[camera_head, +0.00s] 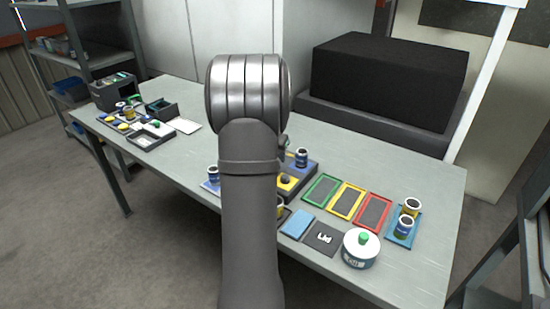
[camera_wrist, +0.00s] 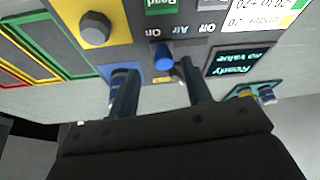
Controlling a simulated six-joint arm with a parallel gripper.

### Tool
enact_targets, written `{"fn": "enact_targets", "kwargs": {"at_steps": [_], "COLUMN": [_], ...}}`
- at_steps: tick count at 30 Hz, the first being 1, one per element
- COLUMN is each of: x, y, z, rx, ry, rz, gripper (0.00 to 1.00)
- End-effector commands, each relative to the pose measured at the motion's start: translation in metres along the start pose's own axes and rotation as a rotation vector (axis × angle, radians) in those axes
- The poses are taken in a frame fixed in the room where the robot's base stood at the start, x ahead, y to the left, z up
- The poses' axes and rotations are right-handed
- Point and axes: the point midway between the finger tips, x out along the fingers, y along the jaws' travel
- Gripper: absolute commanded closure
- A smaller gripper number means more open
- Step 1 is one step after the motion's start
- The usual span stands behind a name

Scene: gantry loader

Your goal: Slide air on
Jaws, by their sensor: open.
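In the wrist view a dark control panel (camera_wrist: 218,42) fills the upper middle, seen upside down. A small blue knob (camera_wrist: 164,58) sits on it beside the words "Air" and "Off", with a slot-like dark area around it. My gripper (camera_wrist: 155,68) is open, its two dark fingers reaching toward the panel with the blue knob between their tips. I cannot tell whether either finger touches the knob. In the head view my arm hides the gripper and most of the panel; the panel's yellow part (camera_head: 287,186) shows just right of the arm.
The wrist view shows a grey hexagonal knob (camera_wrist: 95,29) on yellow and a display (camera_wrist: 238,59) reading "Ready, no value". The head view shows green, yellow and red frames (camera_head: 347,201), a white lidded pot (camera_head: 361,248) and cups on a blue tray (camera_head: 401,240) at right.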

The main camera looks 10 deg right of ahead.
Motion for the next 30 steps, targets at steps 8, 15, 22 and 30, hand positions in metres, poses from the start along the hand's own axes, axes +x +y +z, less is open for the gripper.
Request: {"fn": "enact_targets", "kwargs": {"at_steps": [8, 15, 22, 30], "x": [-0.068, -0.122, -0.149, -0.154], "y": [0.000, 0.000, 0.001, 0.001], "z": [-0.001, 0.000, 0.000, 0.000], "rx": [0.001, 0.001, 0.001, 0.000], "ry": [0.004, 0.002, 0.000, -0.001], "rz": [-0.002, -0.001, 0.000, 0.001], "gripper": [0.55, 0.55, 0.55, 0.55]}}
